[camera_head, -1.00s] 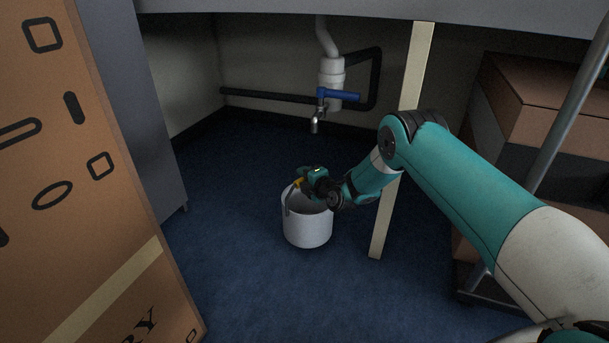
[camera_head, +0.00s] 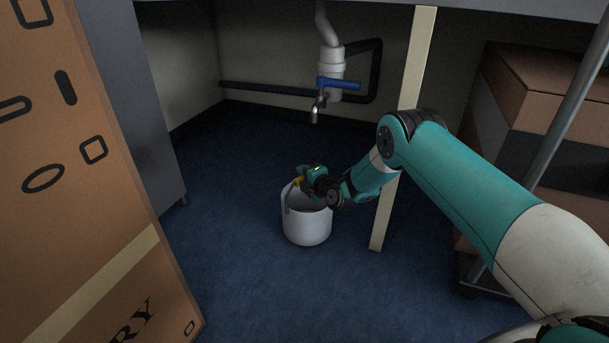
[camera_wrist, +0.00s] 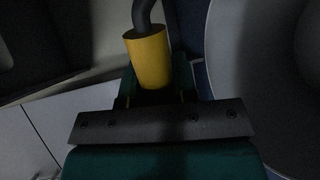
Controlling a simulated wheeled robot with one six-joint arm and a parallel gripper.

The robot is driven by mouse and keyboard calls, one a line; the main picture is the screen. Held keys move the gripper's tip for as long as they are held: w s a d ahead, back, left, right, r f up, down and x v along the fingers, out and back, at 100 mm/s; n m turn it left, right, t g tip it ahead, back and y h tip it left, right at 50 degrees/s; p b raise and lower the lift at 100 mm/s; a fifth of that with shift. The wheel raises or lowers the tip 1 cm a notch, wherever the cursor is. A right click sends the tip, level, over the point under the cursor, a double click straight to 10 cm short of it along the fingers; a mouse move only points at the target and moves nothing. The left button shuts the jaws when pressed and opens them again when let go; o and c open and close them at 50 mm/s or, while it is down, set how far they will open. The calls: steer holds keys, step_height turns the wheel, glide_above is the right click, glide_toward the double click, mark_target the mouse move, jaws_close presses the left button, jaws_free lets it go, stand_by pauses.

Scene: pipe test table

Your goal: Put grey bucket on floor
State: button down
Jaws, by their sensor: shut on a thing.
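The grey bucket (camera_head: 307,227) is upright beneath the worktop, in the middle of the head view. Its base is at or just above the blue floor (camera_head: 245,275); I cannot tell whether it touches. My gripper (camera_head: 300,181) is over the bucket's rim, shut on the yellow grip of its handle. In the wrist view the yellow grip (camera_wrist: 149,60) sits between my jaws, with the dark handle wire running up from it. My wrist hides part of the bucket's right rim.
A tap with a blue lever (camera_head: 338,84) hangs from the drain pipe behind the bucket. A pale table leg (camera_head: 405,100) stands to its right. A large cardboard box (camera_head: 80,200) is at left, and stacked boxes (camera_head: 545,90) at right. Floor in front is clear.

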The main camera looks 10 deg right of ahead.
steer(key=shift+f, duration=0.3)
steer(key=c, duration=0.8)
jaws_free()
steer(key=p+v, duration=1.7)
steer(key=p, duration=0.3)
steer(key=shift+s+r, duration=0.15)
steer(key=shift+r, duration=0.05)
